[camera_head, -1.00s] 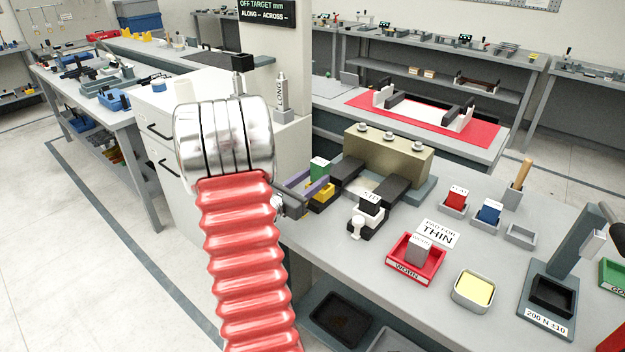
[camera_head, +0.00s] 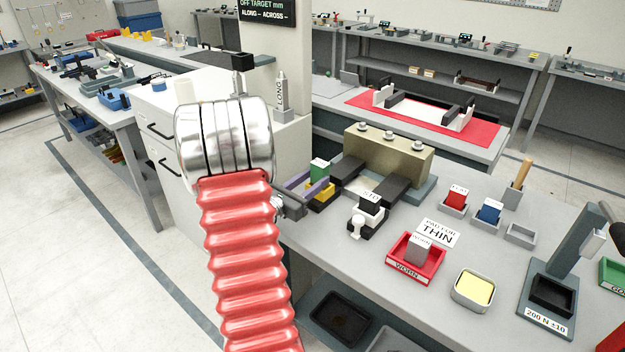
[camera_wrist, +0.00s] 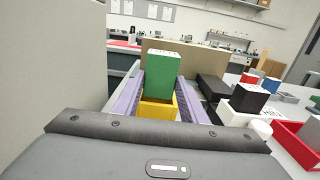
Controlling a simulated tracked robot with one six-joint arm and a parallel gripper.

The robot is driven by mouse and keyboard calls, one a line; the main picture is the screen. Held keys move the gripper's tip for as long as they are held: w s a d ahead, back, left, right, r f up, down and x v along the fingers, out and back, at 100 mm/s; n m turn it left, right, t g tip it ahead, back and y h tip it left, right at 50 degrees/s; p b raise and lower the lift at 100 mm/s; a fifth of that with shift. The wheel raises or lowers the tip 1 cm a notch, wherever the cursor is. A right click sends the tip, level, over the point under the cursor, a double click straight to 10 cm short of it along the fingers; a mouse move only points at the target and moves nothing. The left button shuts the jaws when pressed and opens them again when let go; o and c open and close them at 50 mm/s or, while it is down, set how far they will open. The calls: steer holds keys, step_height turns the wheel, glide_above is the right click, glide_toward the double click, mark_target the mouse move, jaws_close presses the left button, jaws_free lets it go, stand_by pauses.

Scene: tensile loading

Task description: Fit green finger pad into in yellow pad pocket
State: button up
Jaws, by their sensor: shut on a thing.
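The green finger pad (camera_wrist: 163,74) stands upright between the two purple fingers of my gripper (camera_wrist: 162,88), which are shut on it. The yellow pad pocket (camera_wrist: 158,110) is directly below the pad. The pad's lower end meets the pocket's opening, but its bottom edge is hidden, so I cannot tell how deep it sits. In the head view the green pad (camera_head: 319,167) shows above the yellow pocket (camera_head: 320,193), partly covered by the purple fingers.
A tan block (camera_head: 388,155) with dark arms (camera_head: 382,192) stands just right of the pocket. A white-and-black block (camera_head: 371,207), a red tray (camera_head: 412,262) and a yellow-filled tin (camera_head: 474,290) are farther right. A white cabinet (camera_head: 160,120) is at left.

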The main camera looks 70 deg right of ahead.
steer(key=shift+f, duration=1.2)
steer(key=o, duration=1.2)
steer(key=shift+f, duration=0.15)
steer(key=shift+o, duration=0.5)
steer(key=shift+a, duration=0.1)
steer(key=v, duration=1.3)
steer(key=shift+w+a, duration=0.2)
steer(key=shift+a, duration=0.1)
